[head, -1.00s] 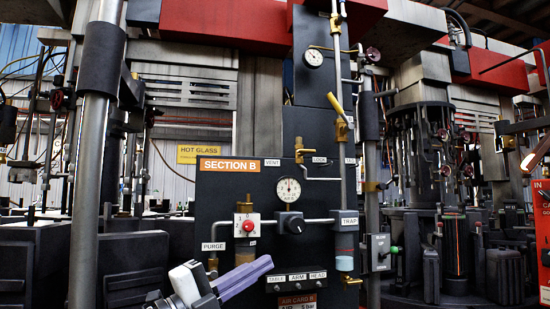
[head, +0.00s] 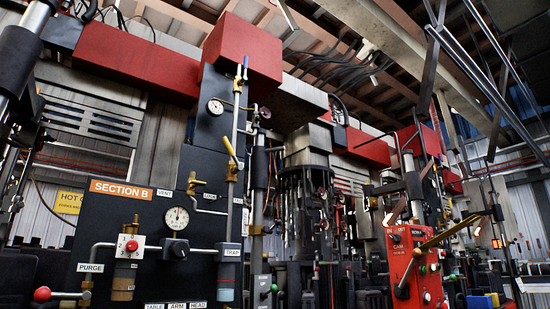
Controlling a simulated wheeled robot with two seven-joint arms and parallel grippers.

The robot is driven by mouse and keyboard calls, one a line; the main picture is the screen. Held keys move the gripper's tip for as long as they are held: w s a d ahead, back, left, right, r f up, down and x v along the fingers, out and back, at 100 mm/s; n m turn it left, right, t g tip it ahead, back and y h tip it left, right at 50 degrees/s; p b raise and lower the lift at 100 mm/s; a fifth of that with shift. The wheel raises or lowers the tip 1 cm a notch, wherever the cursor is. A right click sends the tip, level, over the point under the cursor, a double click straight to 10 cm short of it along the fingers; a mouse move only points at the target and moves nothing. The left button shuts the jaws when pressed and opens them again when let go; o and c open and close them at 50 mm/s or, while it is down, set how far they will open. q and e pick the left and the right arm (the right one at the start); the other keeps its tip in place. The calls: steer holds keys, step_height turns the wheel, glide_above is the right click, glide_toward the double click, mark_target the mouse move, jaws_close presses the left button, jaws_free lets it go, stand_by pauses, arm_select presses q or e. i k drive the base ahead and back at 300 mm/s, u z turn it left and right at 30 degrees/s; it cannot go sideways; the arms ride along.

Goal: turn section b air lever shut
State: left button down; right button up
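The dark SECTION B panel (head: 103,220) stands at the left, under an orange SECTION B label (head: 120,190). A yellow lever (head: 231,147) sits on the vertical pipe at the panel's right and slants up to the left from its brass valve body. A smaller valve with a blue handle (head: 245,68) sits higher on the same pipe, its handle upright. A brass valve (head: 195,182) is by the VENT and LOCK labels. I cannot tell from any label which one is the air lever. Neither gripper is in view.
A gauge (head: 177,217), a black knob (head: 177,248) and a red-button switch (head: 129,245) are on the panel. A red ball knob (head: 42,294) is at lower left. A red control box (head: 411,262) stands at right. Red beams (head: 135,65) cross above.

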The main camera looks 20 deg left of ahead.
mark_target(239, 167)
steer(key=u, duration=0.15)
steer(key=i, duration=1.05)
steer(key=u, duration=0.75)
